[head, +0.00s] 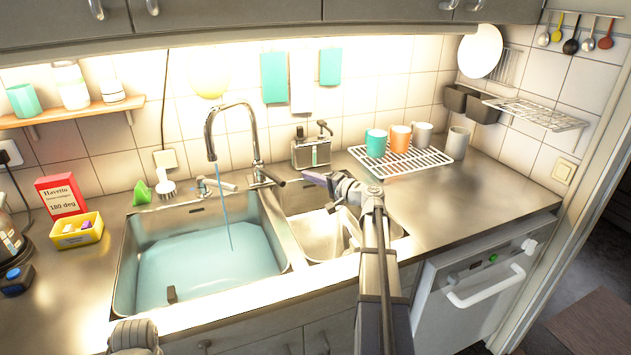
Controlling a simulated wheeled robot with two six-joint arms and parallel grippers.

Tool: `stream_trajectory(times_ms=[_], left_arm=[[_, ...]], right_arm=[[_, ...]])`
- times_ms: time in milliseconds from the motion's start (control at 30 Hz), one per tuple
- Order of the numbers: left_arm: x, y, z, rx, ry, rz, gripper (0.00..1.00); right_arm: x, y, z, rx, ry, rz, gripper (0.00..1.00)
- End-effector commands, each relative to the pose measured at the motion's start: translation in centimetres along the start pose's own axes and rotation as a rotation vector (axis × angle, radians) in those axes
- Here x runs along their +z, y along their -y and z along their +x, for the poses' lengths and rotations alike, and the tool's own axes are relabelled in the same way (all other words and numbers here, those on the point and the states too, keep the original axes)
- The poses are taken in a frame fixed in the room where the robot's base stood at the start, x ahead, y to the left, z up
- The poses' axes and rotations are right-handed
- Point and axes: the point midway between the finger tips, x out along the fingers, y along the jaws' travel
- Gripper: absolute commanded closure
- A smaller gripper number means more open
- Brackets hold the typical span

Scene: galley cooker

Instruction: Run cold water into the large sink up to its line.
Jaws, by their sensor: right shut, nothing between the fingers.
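The large sink (127,255) is on the left of the counter, with pale blue water (205,265) over its bottom. The tall curved tap (258,135) has its spout over this sink, and a thin blue stream (222,205) falls from it into the water. One tap lever (222,184) is left of the tap base and another (268,177) is right of it. My right gripper (308,177) is shut and empty, just right of the right lever, apparently apart from it. I cannot make out a fill line. My left gripper is not in view.
The small sink (318,237) lies under my right arm. A soap dispenser (312,150) stands behind the gripper. A rack with cups (400,160) is to the right. A brush (166,187), green scraper (142,193) and yellow box (77,232) are on the left.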

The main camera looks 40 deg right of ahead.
Motion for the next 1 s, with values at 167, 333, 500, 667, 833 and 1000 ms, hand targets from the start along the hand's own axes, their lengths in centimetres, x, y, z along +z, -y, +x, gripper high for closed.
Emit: stream_trajectory(times_ms=[167,333,500,667,833,1000], left_arm=[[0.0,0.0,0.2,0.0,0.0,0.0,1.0],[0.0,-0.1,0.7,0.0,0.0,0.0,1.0],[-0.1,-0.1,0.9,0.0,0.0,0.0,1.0],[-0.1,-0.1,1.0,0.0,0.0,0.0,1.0],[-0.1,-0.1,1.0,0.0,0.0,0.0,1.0],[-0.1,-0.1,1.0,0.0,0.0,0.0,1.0]], right_arm=[[-0.2,-0.1,4.0,0.0,0.002,0.0,1.0],[1.8,-0.1,5.2,0.0,0.001,0.0,1.0],[3.3,-0.1,5.6,0.0,0.0,-0.001,1.0],[3.9,0.0,5.8,0.0,-0.001,-0.001,1.0],[3.9,0.0,5.9,0.0,-0.001,-0.001,1.0],[3.9,0.0,5.8,0.0,-0.001,-0.001,1.0]])
